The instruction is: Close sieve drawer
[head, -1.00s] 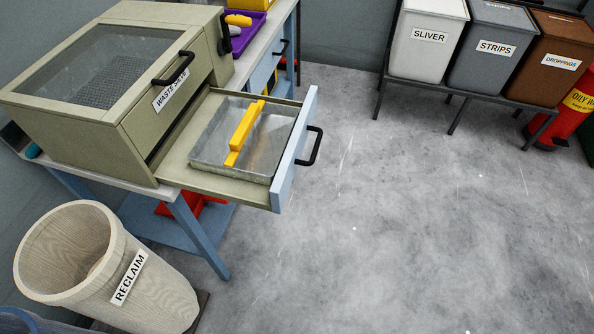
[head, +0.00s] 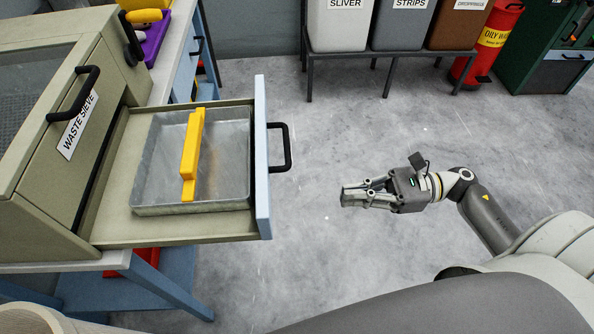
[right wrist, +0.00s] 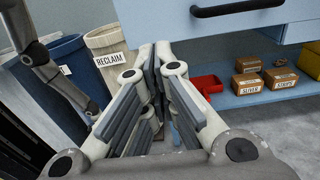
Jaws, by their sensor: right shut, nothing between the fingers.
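The sieve drawer (head: 262,165) stands pulled out of the beige waste sieve (head: 60,150). It has a pale blue front and a black bar handle (head: 286,148). In the drawer lies a metal tray (head: 225,150) with a yellow grip bar (head: 192,155) across it. The handle also shows at the top of the right wrist view (right wrist: 240,8). My right gripper (head: 346,196) is shut and empty. It is in front of the drawer, to the right of and below the handle in the head view, apart from it. My left gripper does not show.
Bins for sliver (head: 335,30), strips (head: 398,28) and droppings (head: 455,28) stand on a rack at the back. The reclaim bin (right wrist: 108,45) is left of the bench. The floor right of the drawer is clear.

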